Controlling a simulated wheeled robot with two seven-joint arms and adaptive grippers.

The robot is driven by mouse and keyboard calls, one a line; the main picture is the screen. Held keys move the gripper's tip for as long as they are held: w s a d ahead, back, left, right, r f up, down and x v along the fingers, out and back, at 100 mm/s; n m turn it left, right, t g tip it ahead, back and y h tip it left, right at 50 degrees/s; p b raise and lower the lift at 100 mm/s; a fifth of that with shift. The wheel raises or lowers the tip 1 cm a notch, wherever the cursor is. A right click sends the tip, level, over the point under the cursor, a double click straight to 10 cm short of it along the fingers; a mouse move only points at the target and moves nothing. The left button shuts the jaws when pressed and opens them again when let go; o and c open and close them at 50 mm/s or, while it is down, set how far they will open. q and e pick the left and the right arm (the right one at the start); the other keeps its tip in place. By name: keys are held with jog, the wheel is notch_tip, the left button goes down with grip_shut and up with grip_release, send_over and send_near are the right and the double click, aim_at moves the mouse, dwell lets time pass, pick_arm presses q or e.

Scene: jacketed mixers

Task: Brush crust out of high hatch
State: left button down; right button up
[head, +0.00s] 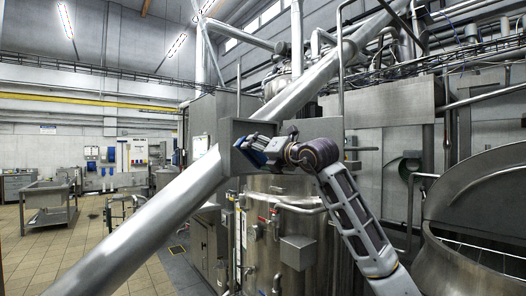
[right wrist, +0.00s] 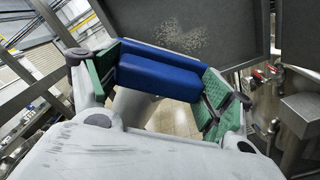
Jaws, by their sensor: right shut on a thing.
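My right gripper (head: 272,150) is shut on a blue brush (right wrist: 158,75), held between its two green finger pads in the right wrist view. The brush also shows in the head view (head: 252,152), at the mouth of a grey high hatch (head: 236,130) on the big slanting pipe. In the right wrist view a speckled pale patch of crust (right wrist: 182,36) lies on the dark hatch surface (right wrist: 235,40), just beyond the brush. I cannot tell whether the brush touches that surface. The bristles are hidden. My left gripper is not in view.
The slanting pipe (head: 135,225) crosses the head view from lower left to upper right. A steel jacketed vessel (head: 270,215) with valves stands below the hatch. A large open mixer (head: 470,265) is at right. A steel trolley (head: 50,200) stands far left on clear tiled floor.

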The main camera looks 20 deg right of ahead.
jog(key=shift+w+a, duration=0.2)
jog(key=shift+w, duration=0.3)
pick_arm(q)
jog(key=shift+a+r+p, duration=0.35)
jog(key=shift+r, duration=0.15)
pick_arm(e)
jog(key=shift+w+a, duration=0.1)
jog(key=shift+w, duration=0.1)
jog(key=shift+w+d, duration=0.35)
jog(key=shift+d, duration=0.4)
jog(key=shift+w+d, duration=0.35)
jog(key=shift+d, duration=0.4)
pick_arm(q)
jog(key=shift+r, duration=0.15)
pick_arm(e)
jog(key=shift+d, duration=0.3)
jog(key=shift+w+d, duration=0.1)
jog(key=shift+d, duration=0.05)
pick_arm(q)
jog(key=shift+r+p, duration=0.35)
jog(key=shift+p, duration=0.15)
pick_arm(e)
jog(key=shift+w+d, duration=0.3)
jog(key=shift+d, duration=0.55)
jog(key=shift+w+d, duration=0.3)
jog(key=shift+d, duration=0.5)
jog(key=shift+a, duration=0.1)
